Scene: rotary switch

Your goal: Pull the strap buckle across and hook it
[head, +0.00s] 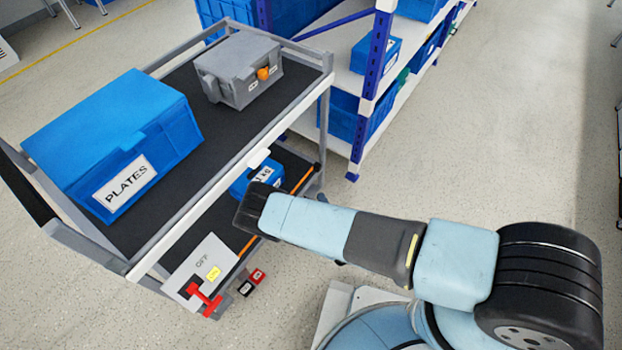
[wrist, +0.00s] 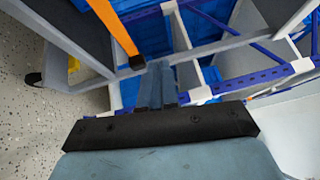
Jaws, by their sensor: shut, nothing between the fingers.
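An orange strap (head: 303,183) runs along the side of the cart at the lower shelf, partly hidden behind my gripper. In the wrist view the strap (wrist: 115,27) comes down from the top and ends at a small dark piece (wrist: 137,62), which may be the buckle. No hook can be made out. My gripper (head: 246,212) is beside the cart's lower shelf, in front of the strap. In the wrist view its fingers (wrist: 156,82) are together and empty, just below and right of the strap's dark end. I cannot tell whether they touch it.
The cart (head: 200,205) carries a blue PLATES box (head: 110,140) and a grey case (head: 238,70). A small blue box (head: 256,176) is on its lower shelf. A switch panel (head: 203,268) with a red handle (head: 205,298) is at its near corner. Blue-and-white shelving (head: 365,95) stands behind; floor at right is clear.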

